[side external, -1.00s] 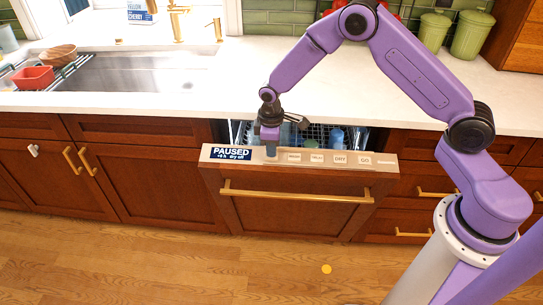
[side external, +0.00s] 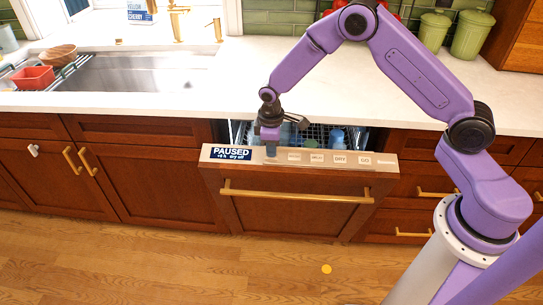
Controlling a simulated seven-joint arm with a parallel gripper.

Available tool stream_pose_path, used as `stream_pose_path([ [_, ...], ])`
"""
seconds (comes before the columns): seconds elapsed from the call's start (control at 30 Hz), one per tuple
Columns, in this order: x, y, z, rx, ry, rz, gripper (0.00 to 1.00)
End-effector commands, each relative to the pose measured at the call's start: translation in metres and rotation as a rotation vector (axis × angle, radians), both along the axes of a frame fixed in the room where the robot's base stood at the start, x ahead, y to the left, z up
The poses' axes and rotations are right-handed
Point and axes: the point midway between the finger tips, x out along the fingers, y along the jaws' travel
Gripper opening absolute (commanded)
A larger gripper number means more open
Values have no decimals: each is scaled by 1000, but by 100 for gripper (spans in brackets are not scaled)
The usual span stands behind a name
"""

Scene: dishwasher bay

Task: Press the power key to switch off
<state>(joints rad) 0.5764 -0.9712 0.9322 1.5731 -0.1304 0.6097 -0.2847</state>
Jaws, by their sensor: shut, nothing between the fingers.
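The dishwasher door (side external: 290,207) is tilted partly open, with a pale control strip (side external: 388,164) along its top edge. A dark blue display (side external: 231,153) at the strip's left end reads "PAUSED", with smaller text that looks like "dry off". Several light keys run to the right of it, among them one that reads "DRY" (side external: 340,160) and one that reads "GO" (side external: 364,161). My gripper (side external: 271,152) is shut and empty, pointing down at the strip just right of the display. It hides whatever key lies beneath it. I cannot tell whether the fingertips touch the strip.
Behind the door, the rack holds blue items (side external: 337,138). The white countertop (side external: 420,110) overhangs the opening. A brass handle bar (side external: 295,196) crosses the door front. The sink (side external: 140,72) is to the left, with a red container (side external: 33,78) beside it.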

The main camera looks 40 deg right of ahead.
Motion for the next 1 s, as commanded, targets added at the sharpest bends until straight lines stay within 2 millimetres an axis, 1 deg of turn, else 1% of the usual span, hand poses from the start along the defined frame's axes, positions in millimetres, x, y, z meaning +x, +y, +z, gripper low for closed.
stream_pose_path([
  [0.2,1,-1,-3,0,0,0,0],
  [0.4,1,0,-1,1,-1,0,0],
  [1.0,-7,8,38,0,-1,-1,0],
])
